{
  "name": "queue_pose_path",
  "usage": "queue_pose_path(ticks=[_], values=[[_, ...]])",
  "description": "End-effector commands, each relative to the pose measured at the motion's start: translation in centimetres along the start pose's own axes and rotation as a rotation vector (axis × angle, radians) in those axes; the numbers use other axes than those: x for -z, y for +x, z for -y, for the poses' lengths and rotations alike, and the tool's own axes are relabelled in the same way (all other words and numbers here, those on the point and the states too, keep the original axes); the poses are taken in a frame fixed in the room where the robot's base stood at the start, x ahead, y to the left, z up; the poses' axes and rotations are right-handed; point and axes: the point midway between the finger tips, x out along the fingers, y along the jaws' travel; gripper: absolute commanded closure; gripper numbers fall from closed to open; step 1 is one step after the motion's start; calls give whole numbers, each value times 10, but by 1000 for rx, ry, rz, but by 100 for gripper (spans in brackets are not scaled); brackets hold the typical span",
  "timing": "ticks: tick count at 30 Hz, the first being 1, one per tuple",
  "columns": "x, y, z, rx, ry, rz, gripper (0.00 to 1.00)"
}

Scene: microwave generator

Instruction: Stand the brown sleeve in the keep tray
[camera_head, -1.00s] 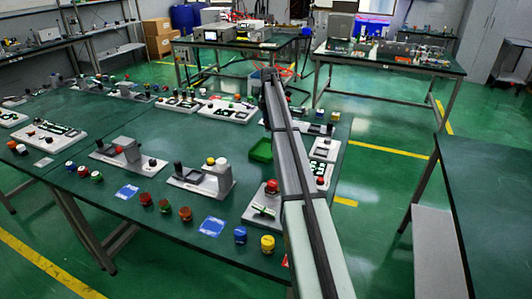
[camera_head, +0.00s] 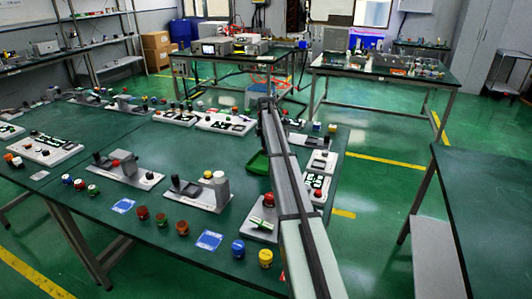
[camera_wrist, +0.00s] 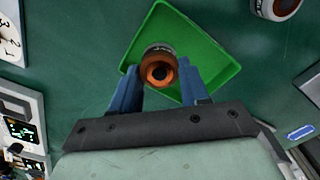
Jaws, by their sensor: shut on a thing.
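The brown sleeve (camera_wrist: 158,69) is a short round piece with an orange-brown rim and a dark hole in its end. My gripper (camera_wrist: 157,72) is shut on it, with one blue finger on each side, in the wrist view. The green tray (camera_wrist: 208,42) lies behind the sleeve in that view, and the sleeve overlaps its left part. I cannot tell whether the sleeve touches the tray floor. In the head view the tray (camera_head: 256,164) shows just left of my arm; the arm hides the gripper and the sleeve.
A round white-and-dark piece (camera_wrist: 276,7) sits beyond the tray's upper right corner. A white board with green panels (camera_wrist: 20,135) is at lower left in the wrist view. A grey fixture with a white cylinder (camera_head: 207,190) stands in front of the tray on the green table.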

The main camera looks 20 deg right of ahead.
Motion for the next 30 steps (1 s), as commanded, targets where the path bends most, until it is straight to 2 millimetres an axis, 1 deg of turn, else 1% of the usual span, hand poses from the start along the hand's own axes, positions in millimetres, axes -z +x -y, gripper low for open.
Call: queue_pose_path(ticks=[3, 7, 20, 21, 24, 30], values=[[0, 15, 1, 2, 0, 0, 87], [0, 29, 0, 1, 0, 0, 87], [0, 35, 0, 1, -1, 0, 87], [0, 35, 0, 1, -1, 0, 52], [0, 34, 0, 1, -1, 0, 44], [0, 34, 0, 1, -1, 0, 44]])
